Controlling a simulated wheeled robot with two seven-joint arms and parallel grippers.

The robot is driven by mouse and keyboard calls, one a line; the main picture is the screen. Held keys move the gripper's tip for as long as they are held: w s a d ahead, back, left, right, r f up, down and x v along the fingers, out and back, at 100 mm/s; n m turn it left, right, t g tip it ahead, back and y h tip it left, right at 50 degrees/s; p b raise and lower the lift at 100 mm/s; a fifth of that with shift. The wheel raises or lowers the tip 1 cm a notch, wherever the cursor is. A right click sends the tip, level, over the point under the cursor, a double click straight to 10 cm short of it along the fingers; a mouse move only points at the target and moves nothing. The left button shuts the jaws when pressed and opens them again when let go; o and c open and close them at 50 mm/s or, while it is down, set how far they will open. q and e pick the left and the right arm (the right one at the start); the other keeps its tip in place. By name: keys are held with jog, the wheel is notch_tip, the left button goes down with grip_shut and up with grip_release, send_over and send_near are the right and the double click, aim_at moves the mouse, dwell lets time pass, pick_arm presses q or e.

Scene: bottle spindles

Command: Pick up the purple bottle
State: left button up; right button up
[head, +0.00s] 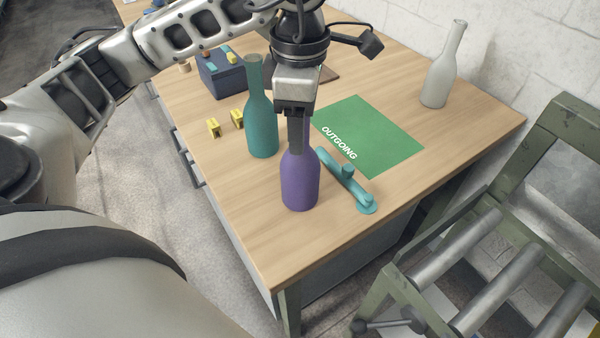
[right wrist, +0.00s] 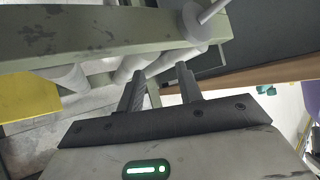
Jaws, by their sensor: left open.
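The purple bottle (head: 300,182) stands upright near the front edge of the wooden table. My left gripper (head: 297,145) comes down from above at the bottle's neck, and its fingers hide much of the neck. The left jaws are open, and I cannot tell whether a finger touches the bottle. A small purple patch at the right edge of the right wrist view may be the same bottle. My right gripper (right wrist: 160,82) has its two fingers apart with nothing between them, away from the bottle and facing the green metal frame.
A teal bottle (head: 261,115) stands close left of the purple one. A teal spindle-like piece (head: 345,180) lies close right, beside the green OUTGOING mat (head: 385,135). A white bottle (head: 442,70), a dark box (head: 220,80) and yellow blocks (head: 214,128) are farther off. A roller frame (head: 480,260) stands right.

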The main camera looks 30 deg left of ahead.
pick_arm(q)
jog(key=shift+f, duration=0.15)
grip_shut()
